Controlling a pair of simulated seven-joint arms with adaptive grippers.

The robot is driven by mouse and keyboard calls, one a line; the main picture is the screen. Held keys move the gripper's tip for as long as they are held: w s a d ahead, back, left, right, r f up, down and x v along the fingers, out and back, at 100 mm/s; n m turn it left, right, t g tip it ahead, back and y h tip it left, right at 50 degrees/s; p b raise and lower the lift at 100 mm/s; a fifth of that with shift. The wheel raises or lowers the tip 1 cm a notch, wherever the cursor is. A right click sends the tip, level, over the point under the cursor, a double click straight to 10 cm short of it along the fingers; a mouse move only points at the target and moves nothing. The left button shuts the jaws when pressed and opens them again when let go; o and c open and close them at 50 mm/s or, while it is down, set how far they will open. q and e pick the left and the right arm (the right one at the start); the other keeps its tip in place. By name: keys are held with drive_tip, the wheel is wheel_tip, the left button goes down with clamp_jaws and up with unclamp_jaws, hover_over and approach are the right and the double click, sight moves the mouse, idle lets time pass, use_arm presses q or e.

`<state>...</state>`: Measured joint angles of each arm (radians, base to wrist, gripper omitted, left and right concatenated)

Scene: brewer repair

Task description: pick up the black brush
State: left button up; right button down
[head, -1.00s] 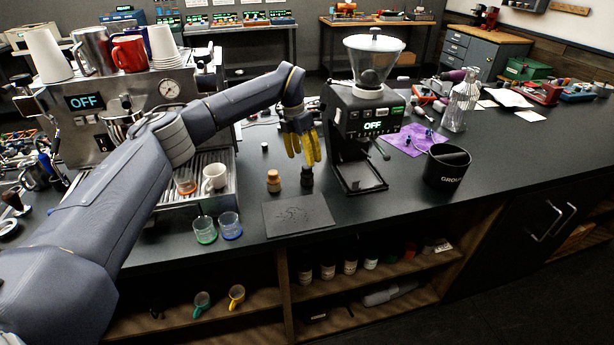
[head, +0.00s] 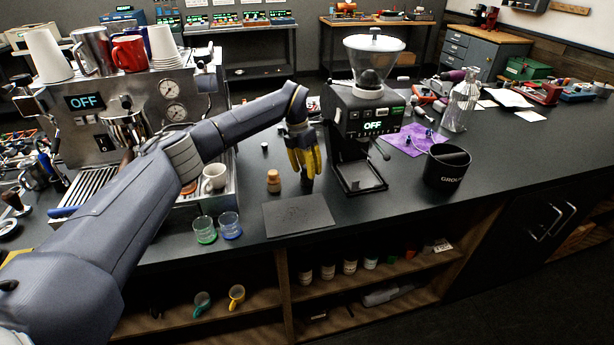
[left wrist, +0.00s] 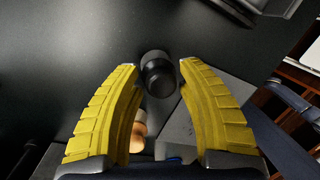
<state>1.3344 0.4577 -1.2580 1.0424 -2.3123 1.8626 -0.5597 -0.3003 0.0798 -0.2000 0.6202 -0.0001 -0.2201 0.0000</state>
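The black brush (head: 307,185) stands on the dark counter beside the light wooden piece (head: 273,181). My left gripper (head: 305,165), with yellow fingers, points down over it and hides most of it in the head view. In the left wrist view the black brush (left wrist: 158,75) shows as a round black shape between the tips of the open fingers (left wrist: 156,78). My right gripper is not in view.
The grinder (head: 350,122) stands just right of my left gripper. A dark flat mat (head: 298,216) lies in front, near the counter edge. Green (head: 205,230) and blue (head: 230,226) glasses stand to the left.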

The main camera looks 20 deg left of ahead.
use_arm(q)
clamp_jaws()
drive_tip(key=shift+r, duration=0.15)
wheel_tip(320, 180, up, 20)
idle(1.1)
